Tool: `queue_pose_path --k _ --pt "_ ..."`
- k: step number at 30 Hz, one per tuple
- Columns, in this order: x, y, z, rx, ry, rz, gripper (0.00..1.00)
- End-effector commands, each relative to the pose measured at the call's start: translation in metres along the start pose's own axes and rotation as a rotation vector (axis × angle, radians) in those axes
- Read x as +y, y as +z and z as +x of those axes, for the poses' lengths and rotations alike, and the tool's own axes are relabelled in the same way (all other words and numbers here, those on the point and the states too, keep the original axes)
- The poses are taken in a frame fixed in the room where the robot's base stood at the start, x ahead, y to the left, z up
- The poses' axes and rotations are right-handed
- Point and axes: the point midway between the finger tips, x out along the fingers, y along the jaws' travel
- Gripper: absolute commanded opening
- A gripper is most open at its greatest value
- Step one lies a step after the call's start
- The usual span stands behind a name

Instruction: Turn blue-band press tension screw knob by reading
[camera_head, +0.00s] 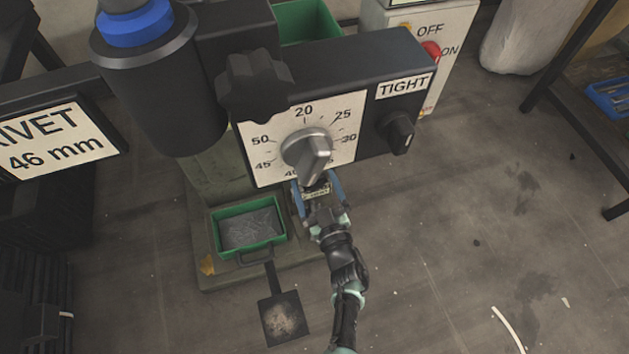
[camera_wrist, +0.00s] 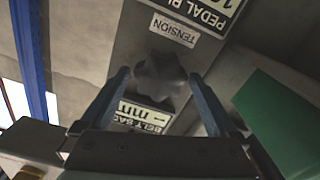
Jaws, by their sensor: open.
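The blue-band press (camera_head: 160,85) stands at the upper left of the head view, with a blue ring (camera_head: 137,24) on its dark cylinder. In the wrist view, a dark lobed knob (camera_wrist: 160,77) sits beside an upside-down TENSION label (camera_wrist: 174,30). My gripper (camera_wrist: 158,75) is open, one blue finger on each side of this knob; I cannot tell whether they touch it. In the head view my gripper (camera_head: 317,186) is below the dial, and the tension knob cannot be made out. A sign (camera_head: 55,140) reads "RIVET 46 mm", its left edge cut off.
A silver pointer knob (camera_head: 308,152) on the numbered dial points downward, just above my gripper. Black knobs (camera_head: 253,85) and (camera_head: 398,132) jut from the press head. A green bin (camera_head: 268,243) and a pedal (camera_head: 284,315) lie low.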

Motion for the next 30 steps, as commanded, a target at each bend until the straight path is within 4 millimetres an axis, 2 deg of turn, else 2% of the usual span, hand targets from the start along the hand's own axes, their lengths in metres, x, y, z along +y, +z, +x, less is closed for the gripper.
queue_pose_path --k 5,15,19,24,30 --pt "0.001 -0.002 -0.016 -0.003 0.003 0.002 0.95" --pt "0.002 -0.003 -0.090 -0.005 0.005 0.003 0.95" --pt "0.001 -0.002 -0.112 -0.004 0.003 0.002 0.95" --pt "0.000 -0.001 -0.127 -0.001 0.002 0.001 0.95" --pt "-0.001 0.000 -0.130 -0.001 -0.001 0.000 0.95"
